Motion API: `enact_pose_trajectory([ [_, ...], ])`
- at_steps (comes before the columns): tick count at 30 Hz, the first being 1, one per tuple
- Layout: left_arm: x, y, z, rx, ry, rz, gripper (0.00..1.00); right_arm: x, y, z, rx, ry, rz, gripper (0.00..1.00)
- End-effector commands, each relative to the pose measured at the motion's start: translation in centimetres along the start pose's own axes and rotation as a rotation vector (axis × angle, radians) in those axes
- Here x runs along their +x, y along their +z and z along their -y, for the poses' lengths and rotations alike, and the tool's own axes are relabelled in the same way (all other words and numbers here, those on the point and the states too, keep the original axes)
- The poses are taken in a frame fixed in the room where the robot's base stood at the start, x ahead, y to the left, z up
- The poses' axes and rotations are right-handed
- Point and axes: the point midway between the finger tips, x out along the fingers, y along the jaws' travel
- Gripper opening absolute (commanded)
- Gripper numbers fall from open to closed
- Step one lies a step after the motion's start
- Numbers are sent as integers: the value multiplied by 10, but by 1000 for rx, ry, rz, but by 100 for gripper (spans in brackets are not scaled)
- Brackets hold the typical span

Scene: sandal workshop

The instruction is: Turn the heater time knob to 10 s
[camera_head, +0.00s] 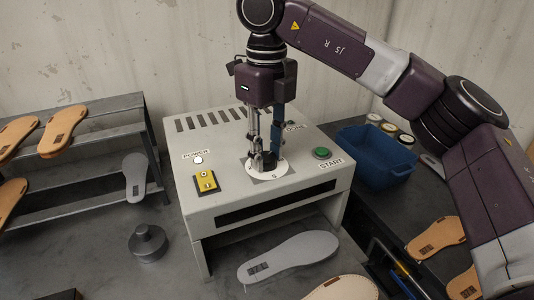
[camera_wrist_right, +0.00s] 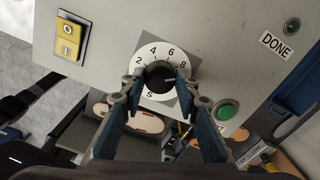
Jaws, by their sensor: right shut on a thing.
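The heater is a pale grey box (camera_head: 225,198) in the middle of the head view. Its time knob (camera_wrist_right: 160,75) is dark and sits on a white dial (camera_wrist_right: 146,54) marked 2, 4, 6, 8 and S; the 10 mark is hidden behind a finger. My right gripper (camera_head: 264,162) points down onto the dial from above. In the right wrist view its two fingers (camera_wrist_right: 159,82) are shut on the knob, one on each side. The knob's pointer is too small and covered to read surely. My left gripper is not in view.
On the heater top are a yellow power switch (camera_head: 206,183), a green START button (camera_head: 322,153) and a green DONE lamp (camera_wrist_right: 292,25). A grey sole (camera_head: 288,257) lies at the heater's front opening. A blue bin (camera_head: 375,160) stands right, a sandal rack (camera_head: 90,150) left.

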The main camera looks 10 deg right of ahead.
Motion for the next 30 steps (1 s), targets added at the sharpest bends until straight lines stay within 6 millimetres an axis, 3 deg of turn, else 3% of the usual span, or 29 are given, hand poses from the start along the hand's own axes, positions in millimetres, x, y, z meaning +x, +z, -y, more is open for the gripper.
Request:
enact_pose_trajectory([
  [15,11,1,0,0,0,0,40,-2,1,1,370,-1,7,5],
  [30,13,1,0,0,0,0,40,-3,1,1,456,-1,8,5],
])
